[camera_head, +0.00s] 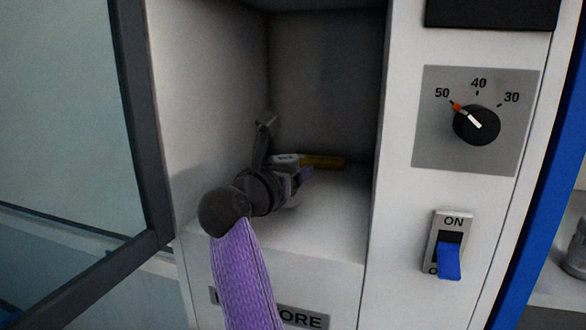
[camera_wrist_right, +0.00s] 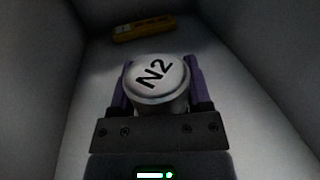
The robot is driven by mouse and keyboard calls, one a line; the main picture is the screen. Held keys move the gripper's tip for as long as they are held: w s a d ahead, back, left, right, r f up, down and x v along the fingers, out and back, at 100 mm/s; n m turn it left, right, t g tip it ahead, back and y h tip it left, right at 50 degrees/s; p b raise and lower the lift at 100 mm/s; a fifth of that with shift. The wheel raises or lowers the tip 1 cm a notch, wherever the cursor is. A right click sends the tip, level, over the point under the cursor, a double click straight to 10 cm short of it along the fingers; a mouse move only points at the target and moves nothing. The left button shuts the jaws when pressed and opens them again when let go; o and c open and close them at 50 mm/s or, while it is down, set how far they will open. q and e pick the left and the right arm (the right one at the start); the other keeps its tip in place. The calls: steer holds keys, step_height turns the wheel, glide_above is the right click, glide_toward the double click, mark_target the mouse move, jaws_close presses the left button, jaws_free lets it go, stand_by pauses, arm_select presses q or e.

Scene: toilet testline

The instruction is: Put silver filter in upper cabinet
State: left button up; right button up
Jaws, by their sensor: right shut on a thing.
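The silver filter, a short round silver piece marked "N2" on its pale top (camera_wrist_right: 157,80), sits between the purple fingers of my right gripper (camera_wrist_right: 158,92) in the right wrist view. In the head view my right gripper (camera_head: 298,176) reaches into an open white cabinet compartment (camera_head: 325,220), low above its floor. The filter's pale top (camera_head: 285,158) shows there just behind the gripper, mostly hidden by it. I cannot tell whether the filter touches the floor. My left gripper is not in view.
A yellow object (camera_head: 323,161) lies at the back of the compartment, also at the top of the wrist view (camera_wrist_right: 144,28). A dark-framed glass door (camera_head: 135,120) stands open at left. A dial (camera_head: 477,124) and a blue switch (camera_head: 449,260) are on the right panel.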

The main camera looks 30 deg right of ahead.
steer(key=shift+d+f, duration=0.1)
steer(key=shift+f, duration=0.4)
steer(key=shift+s, duration=0.1)
steer(key=shift+f, duration=0.1)
steer(key=shift+f, duration=0.2)
steer(key=o, duration=1.3)
steer(key=shift+r, duration=0.1)
steer(key=shift+r, duration=0.1)
steer(key=b+v, duration=0.5)
steer(key=v, duration=0.6)
steer(key=shift+a, duration=0.25)
steer(key=shift+s+a+r, duration=0.1)
steer(key=shift+s+a, duration=0.1)
steer(key=shift+a, duration=0.05)
